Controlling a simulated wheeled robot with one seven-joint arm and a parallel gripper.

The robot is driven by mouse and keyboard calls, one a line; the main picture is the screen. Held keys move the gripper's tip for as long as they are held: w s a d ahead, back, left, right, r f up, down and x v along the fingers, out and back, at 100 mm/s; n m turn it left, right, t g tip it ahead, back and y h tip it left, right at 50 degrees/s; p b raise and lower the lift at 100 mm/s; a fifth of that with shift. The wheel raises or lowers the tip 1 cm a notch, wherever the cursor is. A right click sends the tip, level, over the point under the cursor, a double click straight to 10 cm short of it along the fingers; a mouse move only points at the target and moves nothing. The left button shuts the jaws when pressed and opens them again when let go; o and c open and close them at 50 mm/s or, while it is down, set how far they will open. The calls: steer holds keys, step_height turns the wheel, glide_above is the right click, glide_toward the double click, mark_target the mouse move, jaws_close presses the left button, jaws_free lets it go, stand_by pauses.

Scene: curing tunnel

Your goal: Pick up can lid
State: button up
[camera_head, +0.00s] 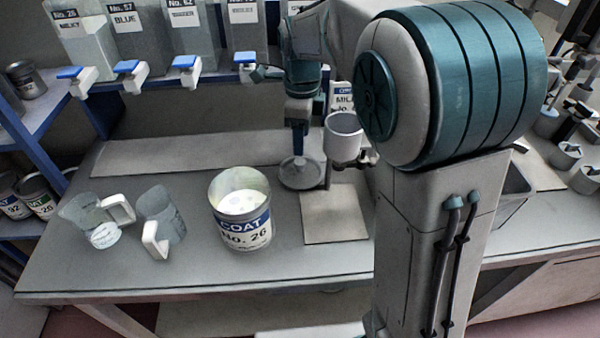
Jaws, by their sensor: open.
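A flat round grey disc (302,174), which looks like the can lid, lies on the bench right of the open can. My gripper (299,150) points down just above the disc, with its fingers over the disc's middle. It is open; whether the fingers touch the disc I cannot tell. The can (245,232), labelled COAT No. 26, stands upright and uncovered, with pale contents showing inside.
A grey cup (343,142) is close right of my gripper. A square plate (334,214) lies in front. Dispensers with blue-topped taps (186,65) line the back.

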mark_target(301, 161)
step_height(301, 161, down, 7)
steer(key=shift+r+b, duration=0.1)
steer(key=shift+b, duration=0.2)
steer(key=c, duration=1.1)
